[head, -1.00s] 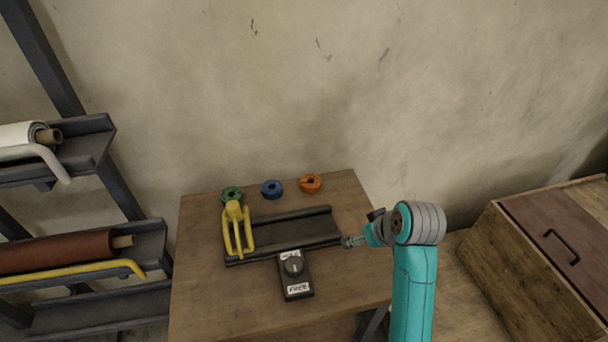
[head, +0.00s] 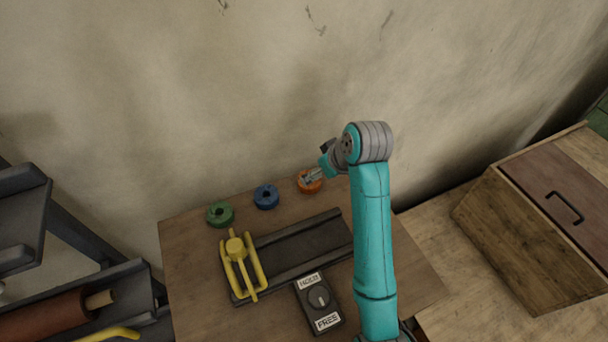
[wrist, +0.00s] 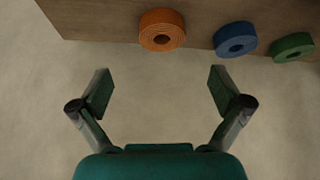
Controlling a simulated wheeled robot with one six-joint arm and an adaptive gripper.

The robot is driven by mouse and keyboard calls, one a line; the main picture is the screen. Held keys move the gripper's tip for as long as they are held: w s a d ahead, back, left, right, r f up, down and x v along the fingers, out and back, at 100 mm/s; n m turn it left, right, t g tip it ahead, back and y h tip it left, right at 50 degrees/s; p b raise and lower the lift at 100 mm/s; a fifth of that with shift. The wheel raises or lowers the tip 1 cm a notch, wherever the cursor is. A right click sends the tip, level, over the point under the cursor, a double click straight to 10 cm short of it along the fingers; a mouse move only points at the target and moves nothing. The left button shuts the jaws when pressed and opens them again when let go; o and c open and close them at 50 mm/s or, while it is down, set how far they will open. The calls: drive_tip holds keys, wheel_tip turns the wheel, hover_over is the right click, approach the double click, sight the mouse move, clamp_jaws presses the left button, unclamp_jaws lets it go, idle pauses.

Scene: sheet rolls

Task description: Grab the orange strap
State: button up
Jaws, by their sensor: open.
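The orange strap (head: 310,186) is a coiled roll at the back edge of the wooden table, partly hidden behind my gripper in the head view. My gripper (head: 313,176) appears over or close to the orange strap in the head view. In the wrist view my gripper (wrist: 162,88) is open and empty, with its fingers spread wide and apart from the strap.
A blue coil (head: 266,196) and a green coil (head: 220,214) sit left of the orange one. A dark tray (head: 300,252) with a yellow clamp (head: 243,262) and a HOLD/FREE dial box (head: 319,300) stand in front. The wall (head: 200,100) rises close behind the table (head: 190,270).

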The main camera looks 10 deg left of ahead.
sight(315, 187)
drive_tip(key=x, duration=0.9)
drive_tip(key=shift+s+f, duration=0.1)
drive_tip(key=shift+f, duration=0.15)
drive_tip(key=c, duration=1.2)
drive_tip(key=shift+r, duration=0.15)
